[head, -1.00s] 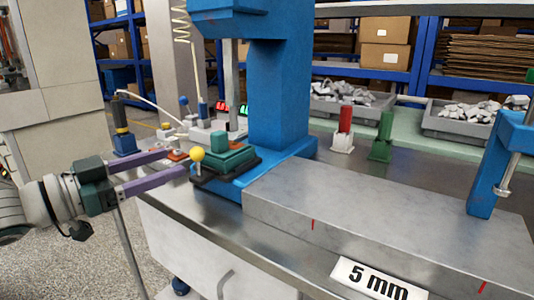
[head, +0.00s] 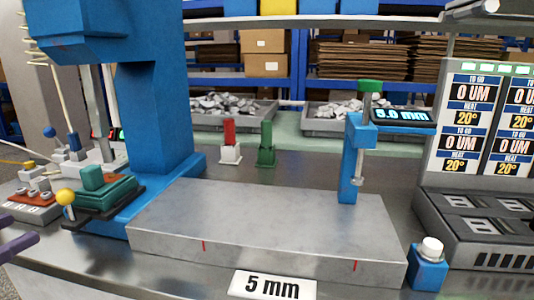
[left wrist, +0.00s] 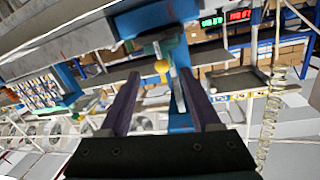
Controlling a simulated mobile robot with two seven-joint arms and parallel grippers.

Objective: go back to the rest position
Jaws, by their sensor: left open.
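My left gripper (head: 18,240) shows only as purple fingertips at the left edge of the head view. In the left wrist view its two purple fingers (left wrist: 160,105) are spread apart with nothing between them. The yellow ball knob (head: 66,197) on the lever by the blue press stands to the right of the fingertips, apart from them. The knob also shows beyond the fingers in the left wrist view (left wrist: 161,67). My right gripper is not in view.
A blue press (head: 158,110) and a grey metal block (head: 270,220) marked with red lines fill the bench. A "5 mm" label (head: 272,286) is at the front. A blue clamp (head: 352,160), a gauge reading 5.0 mm (head: 403,116) and a display panel (head: 486,120) stand right.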

